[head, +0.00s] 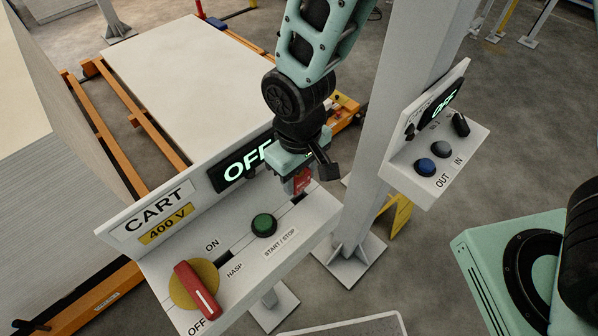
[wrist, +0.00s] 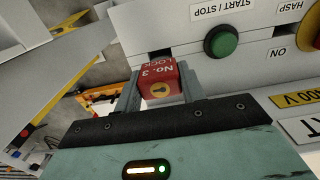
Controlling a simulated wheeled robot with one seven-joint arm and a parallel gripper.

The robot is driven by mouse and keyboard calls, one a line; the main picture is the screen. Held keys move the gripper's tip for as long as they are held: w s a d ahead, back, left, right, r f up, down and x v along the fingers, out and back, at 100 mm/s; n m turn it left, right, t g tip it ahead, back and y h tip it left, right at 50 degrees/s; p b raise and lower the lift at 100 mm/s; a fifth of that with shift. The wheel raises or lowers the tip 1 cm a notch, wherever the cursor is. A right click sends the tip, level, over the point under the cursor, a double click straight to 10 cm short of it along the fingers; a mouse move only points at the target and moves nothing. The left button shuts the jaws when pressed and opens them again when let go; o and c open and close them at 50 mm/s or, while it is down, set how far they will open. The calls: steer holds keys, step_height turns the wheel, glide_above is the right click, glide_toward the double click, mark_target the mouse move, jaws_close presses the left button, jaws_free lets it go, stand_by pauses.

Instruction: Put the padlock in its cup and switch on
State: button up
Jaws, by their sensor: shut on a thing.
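My gripper (head: 300,172) is shut on the red padlock (head: 303,183) at the right end of the CART panel (head: 318,215). In the wrist view the padlock (wrist: 160,82) sits between the fingers, its "No. 3 LOCK" face and yellow keyhole disc showing. It is close to the panel; I cannot tell whether it touches. The red rotary switch (head: 197,290) on its yellow plate points toward OFF, and the display (head: 243,163) reads OFF. The HASP label (head: 235,270) lies between switch and green START/STOP button (head: 264,225). I cannot make out the cup; my gripper may hide it.
A grey post (head: 385,130) stands just right of my gripper, bearing a second control box (head: 420,175) with OUT and IN buttons. Behind the panel is an orange-framed cart (head: 150,130) with a pale board. The panel's front is clear of loose objects.

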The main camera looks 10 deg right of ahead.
steer(key=shift+f, duration=0.1)
steer(key=shift+f+b, duration=1.6)
steer(key=shift+f, duration=0.5)
steer(key=o, duration=1.1)
steer(key=shift+r, duration=0.1)
steer(key=shift+o, duration=0.2)
step_height(320, 180, up, 17)
steer(key=b, duration=0.2)
steer(key=shift+r+b, duration=0.2)
steer(key=shift+b, duration=0.2)
